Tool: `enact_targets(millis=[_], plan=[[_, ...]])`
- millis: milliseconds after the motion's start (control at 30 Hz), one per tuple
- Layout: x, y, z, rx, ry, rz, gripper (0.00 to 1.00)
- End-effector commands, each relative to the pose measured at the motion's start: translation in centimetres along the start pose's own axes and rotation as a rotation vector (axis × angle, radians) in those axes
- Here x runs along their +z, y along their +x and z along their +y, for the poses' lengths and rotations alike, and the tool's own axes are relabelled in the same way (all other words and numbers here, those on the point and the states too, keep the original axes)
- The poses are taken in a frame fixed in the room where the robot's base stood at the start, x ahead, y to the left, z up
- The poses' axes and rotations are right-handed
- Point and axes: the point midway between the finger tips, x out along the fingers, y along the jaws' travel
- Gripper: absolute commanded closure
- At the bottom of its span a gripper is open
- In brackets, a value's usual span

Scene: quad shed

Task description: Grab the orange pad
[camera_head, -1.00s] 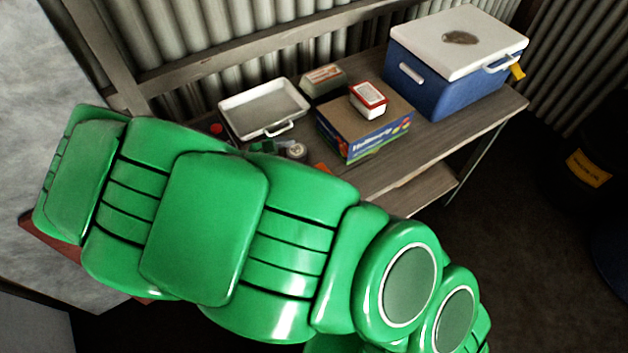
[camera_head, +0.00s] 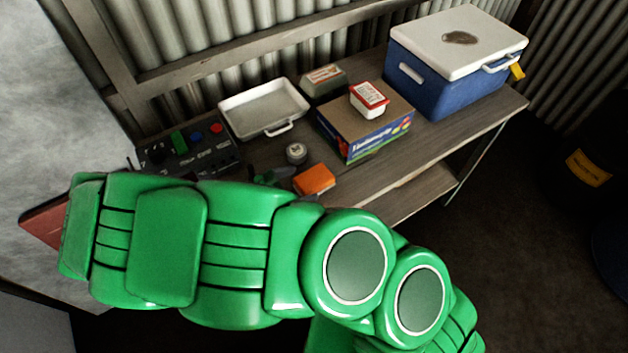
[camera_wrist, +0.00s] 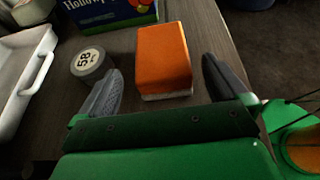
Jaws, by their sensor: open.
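The orange pad (camera_head: 314,179) lies on the wooden bench near its front edge, in front of the cardboard box. In the wrist view the orange pad (camera_wrist: 163,57) is a block with an orange top and a pale lower layer. My gripper (camera_wrist: 158,79) is open in the wrist view, with one dark finger to the left of the pad and the other to the right. I see a gap on both sides, and the jaws hold nothing. In the head view my green arm covers the bench's front left, and only a small part of my gripper shows.
A round tin marked 58 (camera_wrist: 90,63) stands close to the left finger; it also shows in the head view (camera_head: 296,153). A cardboard box (camera_head: 365,125), a white tray (camera_head: 264,108), a control panel (camera_head: 188,150) and a blue cooler (camera_head: 440,80) stand on the bench.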

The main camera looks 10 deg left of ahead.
Motion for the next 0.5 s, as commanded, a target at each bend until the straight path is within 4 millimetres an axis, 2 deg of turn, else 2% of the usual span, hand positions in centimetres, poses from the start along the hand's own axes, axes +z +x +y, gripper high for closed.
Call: enact_targets(millis=[300, 500], plan=[[0.7, 3.9, -0.4, -0.003, -0.001, -0.002, 0.0], [0.6, 4.8, -0.3, -0.002, -0.002, -0.001, 0.0]])
